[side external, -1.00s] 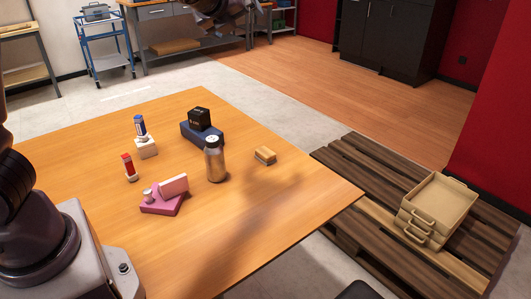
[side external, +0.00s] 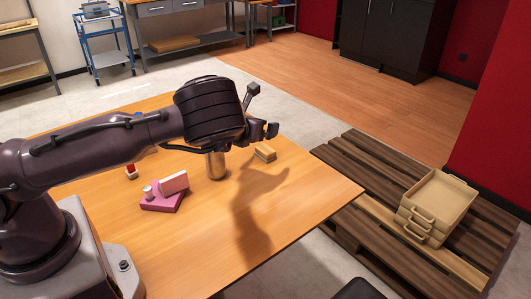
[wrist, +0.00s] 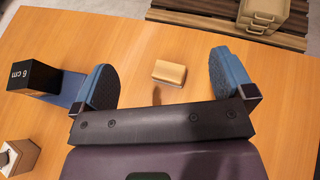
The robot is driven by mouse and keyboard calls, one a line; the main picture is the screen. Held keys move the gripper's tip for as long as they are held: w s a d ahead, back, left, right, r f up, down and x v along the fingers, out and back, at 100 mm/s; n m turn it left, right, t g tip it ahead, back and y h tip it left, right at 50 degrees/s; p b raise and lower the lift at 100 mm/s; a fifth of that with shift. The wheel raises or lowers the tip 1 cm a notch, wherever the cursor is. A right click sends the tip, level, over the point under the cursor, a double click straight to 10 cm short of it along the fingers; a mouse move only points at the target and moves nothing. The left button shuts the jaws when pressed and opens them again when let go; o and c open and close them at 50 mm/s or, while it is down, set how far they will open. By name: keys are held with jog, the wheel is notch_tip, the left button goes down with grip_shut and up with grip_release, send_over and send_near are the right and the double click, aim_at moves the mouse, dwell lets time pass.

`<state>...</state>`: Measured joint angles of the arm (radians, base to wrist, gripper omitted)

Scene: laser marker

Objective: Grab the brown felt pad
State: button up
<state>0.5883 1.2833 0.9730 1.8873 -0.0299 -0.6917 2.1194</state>
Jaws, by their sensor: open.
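The brown felt pad (side external: 265,153) is a small tan-topped block with a greyish lower layer. It lies flat on the wooden table, right of the metal bottle (side external: 216,166). In the wrist view the pad (wrist: 169,73) appears beyond and between the two blue-padded fingers. My gripper (wrist: 163,80) is open and empty, its fingers wide apart. In the side view my gripper (side external: 265,130) is in the air above the table, near the pad and not touching it.
A pink block (side external: 163,199) with a light pink piece on it and a red-labelled bottle (side external: 131,171) stand to the left. In the wrist view a black "6 cm" box (wrist: 33,76) sits by the left finger. Stacked beige crates (side external: 437,208) rest on the pallet.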

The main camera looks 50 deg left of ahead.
send_near(265, 149)
jog(key=x, duration=0.4)
jog(key=shift+w+a+r, duration=0.1)
jog(key=shift+w+a, duration=0.05)
jog(key=shift+w, duration=0.05)
jog(key=shift+x, duration=2.55)
jog(key=c, duration=0.9)
